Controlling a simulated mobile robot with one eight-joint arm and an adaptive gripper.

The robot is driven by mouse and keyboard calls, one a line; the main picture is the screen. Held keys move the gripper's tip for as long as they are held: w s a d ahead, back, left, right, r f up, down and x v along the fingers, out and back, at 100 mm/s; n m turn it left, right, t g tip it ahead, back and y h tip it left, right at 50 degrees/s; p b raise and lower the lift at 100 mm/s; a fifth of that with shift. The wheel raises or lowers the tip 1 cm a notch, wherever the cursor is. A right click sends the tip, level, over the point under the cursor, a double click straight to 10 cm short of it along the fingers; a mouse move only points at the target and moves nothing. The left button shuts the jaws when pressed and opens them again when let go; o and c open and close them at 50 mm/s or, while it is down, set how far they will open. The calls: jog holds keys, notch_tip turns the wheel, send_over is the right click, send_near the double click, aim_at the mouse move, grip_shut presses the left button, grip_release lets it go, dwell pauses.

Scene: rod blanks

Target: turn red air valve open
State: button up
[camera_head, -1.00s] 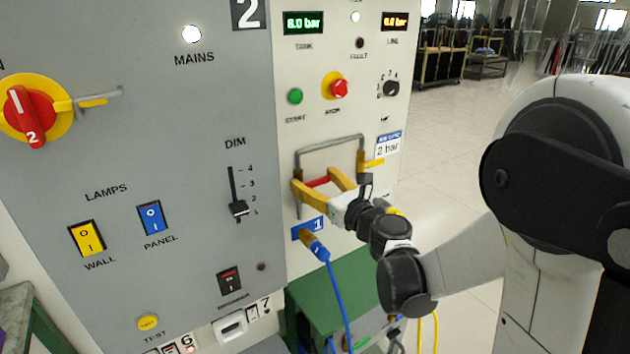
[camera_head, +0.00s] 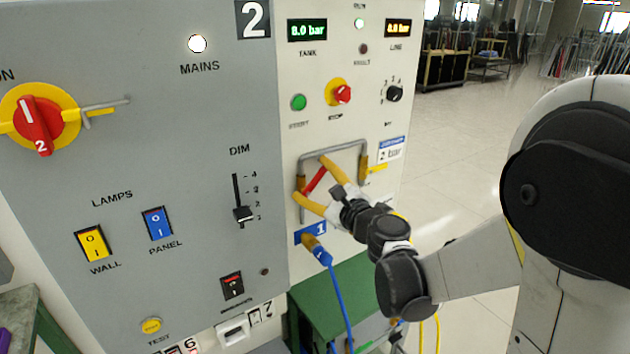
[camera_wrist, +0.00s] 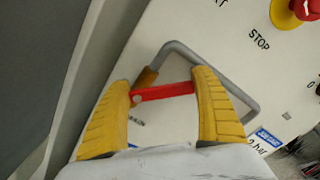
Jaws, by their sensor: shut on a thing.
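The red air valve lever (camera_head: 316,180) is on the pale panel, inside a grey metal guard frame (camera_head: 331,151). It slants up to the right in the head view. My gripper (camera_head: 310,178) has its two yellow fingers at the lever's two ends and is shut on it. In the wrist view the red lever (camera_wrist: 165,92) spans between the fingers of my gripper (camera_wrist: 160,82), with a round pivot or screw head near the left finger. The guard frame also shows there (camera_wrist: 215,72), behind and around the fingers. The pipe behind the lever is hidden.
A red stop button (camera_head: 343,94) and green start button (camera_head: 298,102) sit above. A blue hose (camera_head: 338,290) hangs from a brass fitting (camera_head: 313,243) just below my gripper. A green box (camera_head: 335,300) stands underneath. Open floor lies to the right.

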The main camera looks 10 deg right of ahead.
jog(key=n, duration=0.3)
jog(key=a+n, duration=0.1)
jog(key=shift+s+a+r+n, duration=0.1)
jog(key=shift+s+r+n, duration=0.05)
jog(key=shift+s+n, duration=0.15)
jog(key=shift+s+a+n, duration=0.1)
jog(key=shift+a+n, duration=0.2)
jog(key=shift+n, duration=0.8)
jog(key=shift+s+a+n, duration=0.1)
jog(key=shift+a+n, duration=0.15)
jog(key=shift+n, duration=0.85)
jog(key=o, duration=1.4)
jog(key=shift+o, duration=0.2)
jog(key=v, duration=1.2)
